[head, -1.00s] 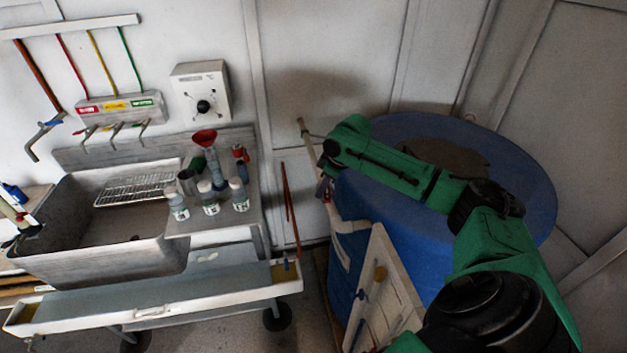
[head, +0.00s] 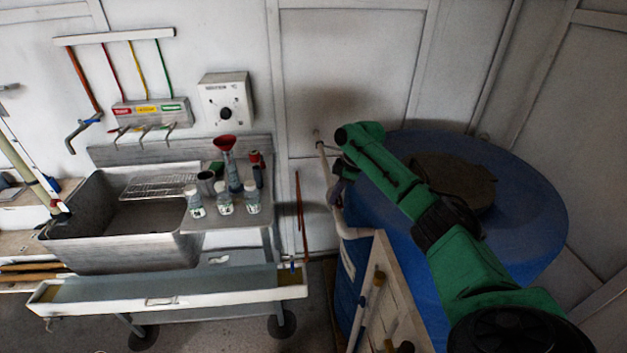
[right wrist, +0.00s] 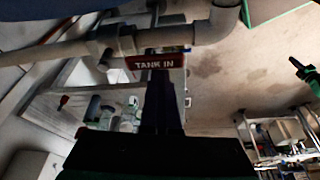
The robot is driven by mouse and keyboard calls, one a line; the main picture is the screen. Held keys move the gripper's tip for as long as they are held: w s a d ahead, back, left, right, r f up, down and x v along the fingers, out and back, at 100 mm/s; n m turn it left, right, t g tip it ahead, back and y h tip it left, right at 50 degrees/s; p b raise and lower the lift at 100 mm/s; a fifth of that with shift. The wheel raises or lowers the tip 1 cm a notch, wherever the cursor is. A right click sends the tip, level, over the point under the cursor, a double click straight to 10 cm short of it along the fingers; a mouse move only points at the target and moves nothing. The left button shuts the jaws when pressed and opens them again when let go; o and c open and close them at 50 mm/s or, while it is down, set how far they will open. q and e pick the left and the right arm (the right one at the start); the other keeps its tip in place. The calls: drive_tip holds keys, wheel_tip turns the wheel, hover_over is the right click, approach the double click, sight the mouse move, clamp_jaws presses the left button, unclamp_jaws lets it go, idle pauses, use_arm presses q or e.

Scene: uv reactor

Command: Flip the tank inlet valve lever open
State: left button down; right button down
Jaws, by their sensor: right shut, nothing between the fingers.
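The red "TANK IN" tag (right wrist: 156,62) marks the tank inlet in the right wrist view. It sits beneath a grey pipe with fittings (right wrist: 180,35); I cannot make out the lever's position. My right gripper (right wrist: 162,88) is shut and empty, its dark fingers pointing up at the tag and close below it. I cannot tell whether they touch. In the head view the right gripper (head: 340,184) is small and dark, beside the blue tank's (head: 535,225) left edge and the inlet pipe (head: 327,165). The valve there is mostly hidden by my green arm.
A board with pipes (head: 375,290) stands at the tank's front. A sink (head: 120,250), a shelf with bottles (head: 222,203) and a long white trough (head: 170,288) lie to the left.

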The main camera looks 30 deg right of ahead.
wheel_tip(320, 180, up, 9)
drive_tip(key=b, duration=0.1)
drive_tip(key=shift+w+a+r, duration=0.2)
drive_tip(key=shift+a, duration=0.1)
idle(0.5)
drive_tip(key=shift+s+f, duration=0.1)
